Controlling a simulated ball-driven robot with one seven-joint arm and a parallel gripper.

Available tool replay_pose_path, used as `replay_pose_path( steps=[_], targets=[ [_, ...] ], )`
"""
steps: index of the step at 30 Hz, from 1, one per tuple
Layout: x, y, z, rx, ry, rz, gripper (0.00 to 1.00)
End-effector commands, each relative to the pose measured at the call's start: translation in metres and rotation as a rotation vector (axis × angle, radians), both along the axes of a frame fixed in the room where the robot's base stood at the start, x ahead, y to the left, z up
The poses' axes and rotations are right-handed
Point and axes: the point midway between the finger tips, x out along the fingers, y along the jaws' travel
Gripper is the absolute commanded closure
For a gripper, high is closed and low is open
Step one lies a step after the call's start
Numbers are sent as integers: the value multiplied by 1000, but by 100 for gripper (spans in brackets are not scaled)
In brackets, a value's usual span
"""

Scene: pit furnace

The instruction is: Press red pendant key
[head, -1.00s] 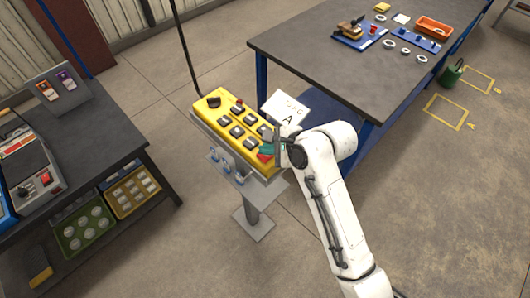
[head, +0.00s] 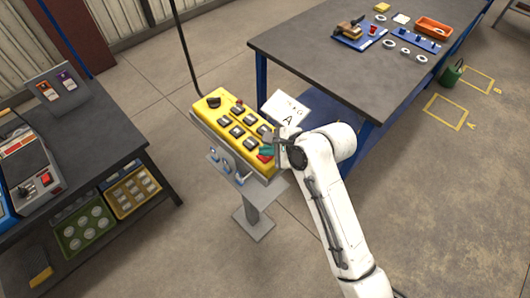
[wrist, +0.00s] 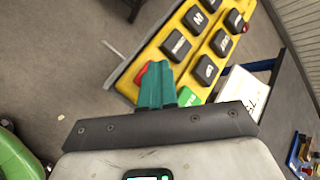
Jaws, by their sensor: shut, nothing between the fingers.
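The yellow pendant (head: 222,113) hangs on a cable over a grey stand, with several dark keys on its face. The red key (head: 264,157) is at its near end; in the wrist view the red key (wrist: 141,75) shows at the left edge of my teal fingers, which partly cover it. A green key (wrist: 187,97) is to the right of the fingers. My gripper (head: 265,150) is shut and empty, its tips at the red key. I cannot tell whether they touch it.
A dark workbench (head: 330,70) with blue legs is at the back right. A dark table (head: 95,150) with trays below is at the left. Open floor lies at the right.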

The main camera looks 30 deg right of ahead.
Motion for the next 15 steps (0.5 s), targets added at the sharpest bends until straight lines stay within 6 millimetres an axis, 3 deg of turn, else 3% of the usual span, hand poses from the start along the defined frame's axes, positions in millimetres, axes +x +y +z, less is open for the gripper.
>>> replay_pose_path(
  steps=[7, 15],
  targets=[
    [0, 0, 14, 0, -1, -1, 100],
    [0, 0, 15, 0, 0, 0, 100]
  ],
)
